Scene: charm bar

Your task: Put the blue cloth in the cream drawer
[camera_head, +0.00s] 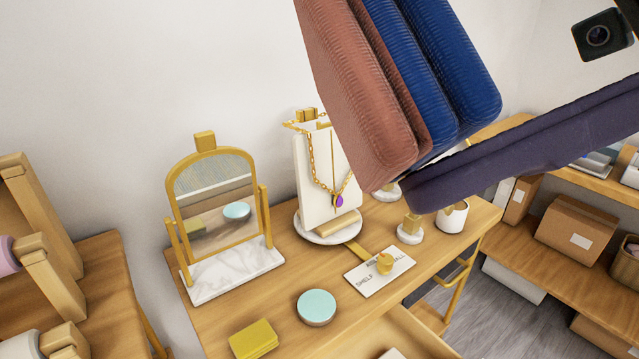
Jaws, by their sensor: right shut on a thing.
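The blue cloth (440,75) is a thick, folded, ribbed bundle, raised high and tilted, large and close at the top of the head view. Folded rust-coloured layers (355,95) lie against its left side. My right gripper (480,120) is shut on the bundle; its fingertips are not clearly seen. A long dark navy slab (530,145) runs in from the right below the blue layers; I cannot tell whether it is cloth or part of my gripper. A pale wooden drawer (425,331) stands open at the table's front, cut by the bottom edge. My left gripper is not in view.
The wooden table (355,325) carries a gold-framed mirror (214,210), a white necklace stand (318,175), a mint round box (316,307), a yellow block (253,339) and a white sign card (372,275). Shelves with boxes (575,232) stand at right; another wooden unit is left.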

